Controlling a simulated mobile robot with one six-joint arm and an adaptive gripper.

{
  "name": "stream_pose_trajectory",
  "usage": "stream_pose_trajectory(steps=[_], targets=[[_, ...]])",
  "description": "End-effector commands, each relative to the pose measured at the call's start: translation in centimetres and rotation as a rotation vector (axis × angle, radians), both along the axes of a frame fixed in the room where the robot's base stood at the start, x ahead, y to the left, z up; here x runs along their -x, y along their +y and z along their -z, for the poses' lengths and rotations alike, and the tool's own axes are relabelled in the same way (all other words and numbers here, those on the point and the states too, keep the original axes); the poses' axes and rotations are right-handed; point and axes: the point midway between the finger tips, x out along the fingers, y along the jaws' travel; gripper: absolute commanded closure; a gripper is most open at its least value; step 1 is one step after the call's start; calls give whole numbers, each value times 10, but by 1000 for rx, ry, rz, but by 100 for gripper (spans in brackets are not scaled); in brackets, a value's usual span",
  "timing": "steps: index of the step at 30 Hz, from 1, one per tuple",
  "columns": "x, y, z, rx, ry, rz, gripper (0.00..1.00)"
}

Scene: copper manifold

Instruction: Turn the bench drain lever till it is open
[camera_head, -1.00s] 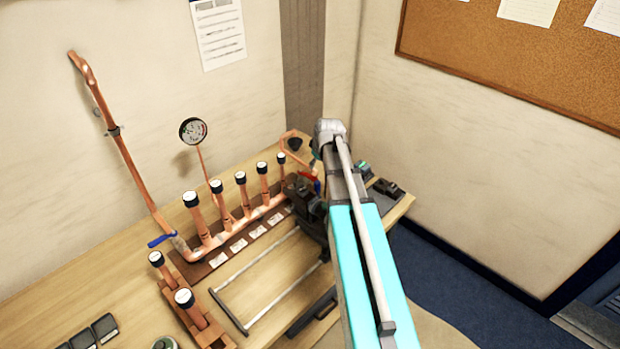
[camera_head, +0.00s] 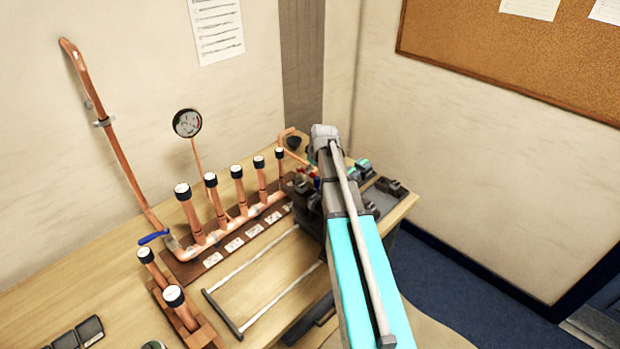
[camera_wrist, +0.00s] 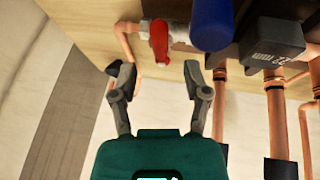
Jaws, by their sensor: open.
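A red lever (camera_wrist: 160,42) sits on a pale valve body in the wrist view, with its handle pointing towards my gripper. My gripper (camera_wrist: 157,68) is open, with one dark finger on each side of the lever's free end. I cannot tell whether either finger touches it. In the head view the end of my arm hides my gripper and most of the lever. The copper manifold (camera_head: 232,232) lies on the bench, with several capped upright pipes.
A thick blue part (camera_wrist: 212,22) is close to the lever's right in the wrist view. A blue lever (camera_head: 153,238) is at the manifold's left end. A gauge (camera_head: 187,123) stands behind.

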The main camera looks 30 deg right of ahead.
Motion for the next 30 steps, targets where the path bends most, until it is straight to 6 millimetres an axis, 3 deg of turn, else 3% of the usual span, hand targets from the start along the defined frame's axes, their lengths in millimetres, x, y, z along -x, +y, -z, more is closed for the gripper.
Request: stream_pose_trajectory(steps=[15,30], targets=[[-18,-1,39,0,0,-1,39],[-21,0,44,0,0,-2,39]])
